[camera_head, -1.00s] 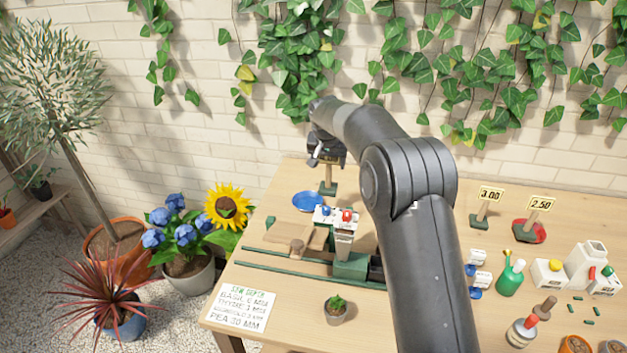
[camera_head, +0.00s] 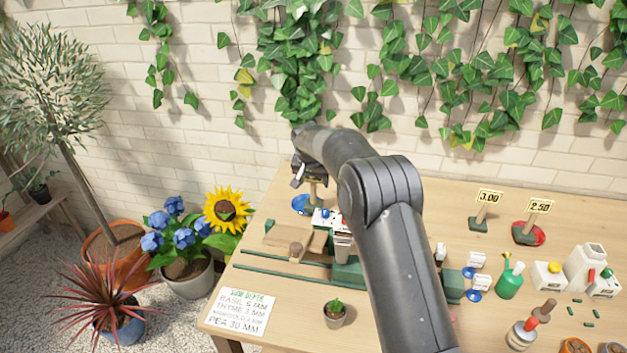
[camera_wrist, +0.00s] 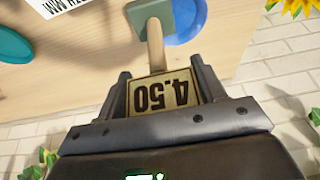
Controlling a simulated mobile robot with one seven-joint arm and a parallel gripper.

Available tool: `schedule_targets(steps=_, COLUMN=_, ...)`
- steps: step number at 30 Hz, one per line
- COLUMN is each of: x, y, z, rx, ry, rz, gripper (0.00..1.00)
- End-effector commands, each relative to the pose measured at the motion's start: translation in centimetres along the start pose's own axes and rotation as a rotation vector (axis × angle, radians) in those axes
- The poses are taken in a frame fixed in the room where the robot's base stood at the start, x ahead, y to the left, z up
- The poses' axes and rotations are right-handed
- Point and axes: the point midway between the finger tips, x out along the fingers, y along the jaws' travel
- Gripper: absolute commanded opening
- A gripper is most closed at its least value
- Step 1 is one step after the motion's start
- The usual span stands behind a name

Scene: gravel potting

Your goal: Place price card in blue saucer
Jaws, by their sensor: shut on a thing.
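My gripper (camera_head: 311,176) is shut on a price card (camera_wrist: 162,95) marked 4.50, which shows upside down in the wrist view. The card has a wooden stem (camera_wrist: 155,48) and a green base (camera_wrist: 150,13). The blue saucer (camera_head: 299,204) lies at the far left of the table, below my gripper. In the wrist view the saucer (camera_wrist: 188,28) shows beside and partly behind the green base. I cannot tell whether the base touches it.
Two other price cards, 3.00 (camera_head: 489,197) and 2.50 (camera_head: 539,206), stand at the back right, the latter by a red saucer (camera_head: 540,237). White boxes (camera_head: 322,217) and a wooden board (camera_head: 290,238) lie in front of the blue saucer. A brick wall stands behind.

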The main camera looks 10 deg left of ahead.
Motion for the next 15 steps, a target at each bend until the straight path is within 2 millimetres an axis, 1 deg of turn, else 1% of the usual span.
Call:
schedule_targets(steps=8, x=0.80, y=-0.02, z=0.35, rx=0.000, ry=0.000, rz=0.000, gripper=0.19)
schedule_targets(steps=9, x=0.91, y=-0.01, z=0.41, rx=0.000, ry=-0.001, rz=0.000, gripper=0.64)
schedule_targets(steps=15, x=0.86, y=-0.01, z=0.38, rx=0.000, ry=-0.001, rz=0.000, gripper=0.81)
